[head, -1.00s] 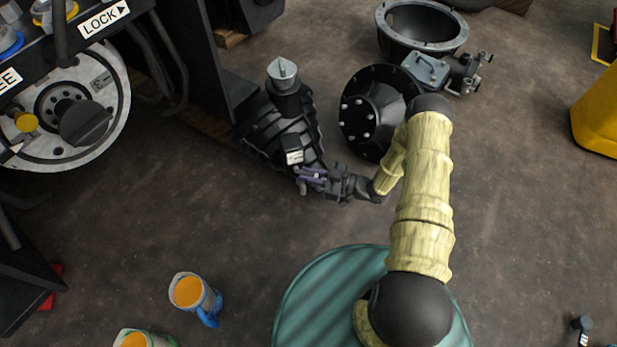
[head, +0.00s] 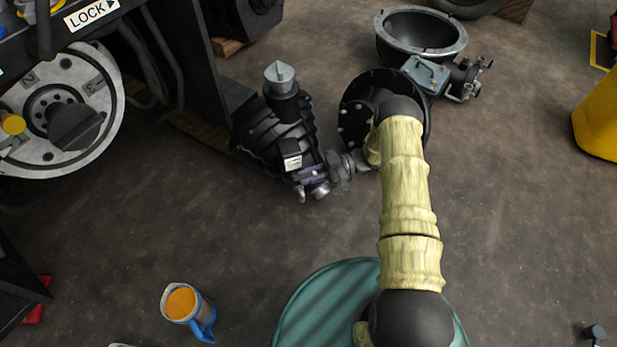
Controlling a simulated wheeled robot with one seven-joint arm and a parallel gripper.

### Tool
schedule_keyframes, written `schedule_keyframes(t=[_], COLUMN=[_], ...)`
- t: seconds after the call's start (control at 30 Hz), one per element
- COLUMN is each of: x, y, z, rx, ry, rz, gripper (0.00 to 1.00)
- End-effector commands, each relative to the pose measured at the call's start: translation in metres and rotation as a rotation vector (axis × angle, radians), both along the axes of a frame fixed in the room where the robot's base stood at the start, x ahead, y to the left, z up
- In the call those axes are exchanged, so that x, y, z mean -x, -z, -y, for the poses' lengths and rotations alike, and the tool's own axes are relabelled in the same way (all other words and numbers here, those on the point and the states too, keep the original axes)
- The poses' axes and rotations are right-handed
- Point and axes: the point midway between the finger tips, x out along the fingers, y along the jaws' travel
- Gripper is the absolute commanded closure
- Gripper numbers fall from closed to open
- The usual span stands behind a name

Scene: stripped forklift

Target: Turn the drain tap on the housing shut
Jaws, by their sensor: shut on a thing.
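The black ribbed housing (head: 272,128) stands on the floor left of centre in the head view, with a grey cap (head: 280,72) on top. The drain tap (head: 319,190) is a small grey metal part low on the housing's front right side. My gripper (head: 308,176) reaches it from the right, with purplish fingers shut at the tap. The fingers and wrist cover part of the tap, so its handle angle is hard to read.
A black flanged part (head: 352,125) stands close behind my wrist, with an open bell-shaped casing (head: 465,40) beyond. An orange-filled mug (head: 181,303) stands at the front left. A yellow object (head: 598,115) is at the right. The floor at front left and right is mostly clear.

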Motion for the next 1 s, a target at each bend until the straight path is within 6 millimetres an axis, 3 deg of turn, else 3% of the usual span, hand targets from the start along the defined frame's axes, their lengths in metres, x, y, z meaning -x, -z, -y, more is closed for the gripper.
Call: schedule_keyframes(t=[0.3,0.33,0.43,0.77,1.0], x=[0.0,0.0,0.0,0.0,-0.006], y=[0.0,0.0,0.0,-0.001,-0.003], z=[-0.001,-0.001,-0.001,0.001,0.023], rx=[-0.002,-0.002,-0.002,-0.001,-0.001], ry=[-0.003,-0.003,-0.003,-0.001,0.001], rz=[-0.001,-0.001,0.0,0.001,0.002], gripper=[1.0,0.82,0.62,0.62,0.62])
